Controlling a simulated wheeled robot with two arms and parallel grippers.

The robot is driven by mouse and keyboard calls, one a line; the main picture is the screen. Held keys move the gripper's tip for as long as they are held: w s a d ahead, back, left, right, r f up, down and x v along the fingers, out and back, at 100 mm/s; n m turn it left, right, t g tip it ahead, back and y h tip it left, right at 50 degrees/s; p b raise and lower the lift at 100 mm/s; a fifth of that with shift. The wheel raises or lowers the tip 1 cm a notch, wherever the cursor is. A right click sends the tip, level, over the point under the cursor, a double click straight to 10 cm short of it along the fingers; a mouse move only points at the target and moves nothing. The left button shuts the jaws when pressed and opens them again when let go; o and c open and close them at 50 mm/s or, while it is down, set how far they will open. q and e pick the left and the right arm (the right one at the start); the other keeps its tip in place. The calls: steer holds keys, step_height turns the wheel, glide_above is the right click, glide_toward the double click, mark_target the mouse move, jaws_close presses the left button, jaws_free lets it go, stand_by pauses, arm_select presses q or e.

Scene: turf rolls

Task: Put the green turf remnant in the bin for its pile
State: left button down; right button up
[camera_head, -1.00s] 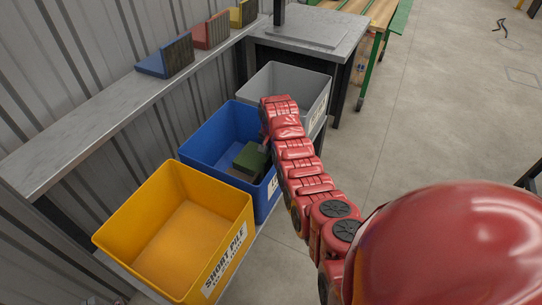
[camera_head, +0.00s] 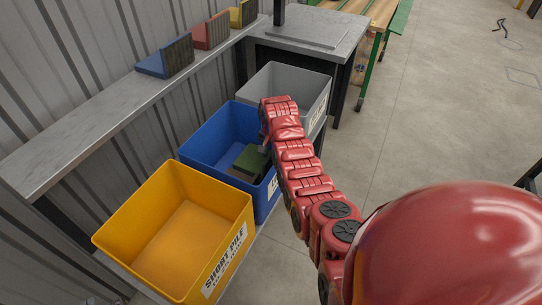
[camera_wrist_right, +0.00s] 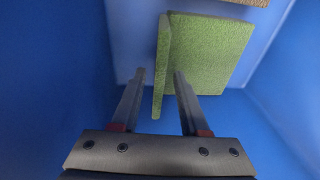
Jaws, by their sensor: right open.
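The green turf remnant (camera_head: 252,158) is inside the blue bin (camera_head: 205,134). In the right wrist view the green turf (camera_wrist_right: 212,52) shows a broad flat face and a narrow upright strip beside it. My right gripper (camera_wrist_right: 160,76) is open, with the narrow strip between its two fingers; I cannot tell whether either finger touches it. In the head view my right arm reaches into the blue bin from the right and hides part of the gripper and the bin's right side. My left gripper is not in view.
An empty yellow bin (camera_head: 174,213) stands in front of the blue one and a grey bin (camera_head: 290,80) behind it, all with labels. Blue (camera_head: 163,62), red (camera_head: 211,34) and yellow samples stand on the wall shelf (camera_head: 95,115). Brown material (camera_head: 240,175) shows beside the turf.

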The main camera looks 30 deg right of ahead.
steer(key=r, duration=0.5)
steer(key=s+r, duration=0.1)
steer(key=r, duration=0.2)
steer(key=shift+a+r, duration=0.2)
steer(key=shift+a, duration=0.1)
steer(key=r+p, duration=0.2)
steer(key=shift+s+r+p, duration=0.3)
steer(key=shift+r+p, duration=0.1)
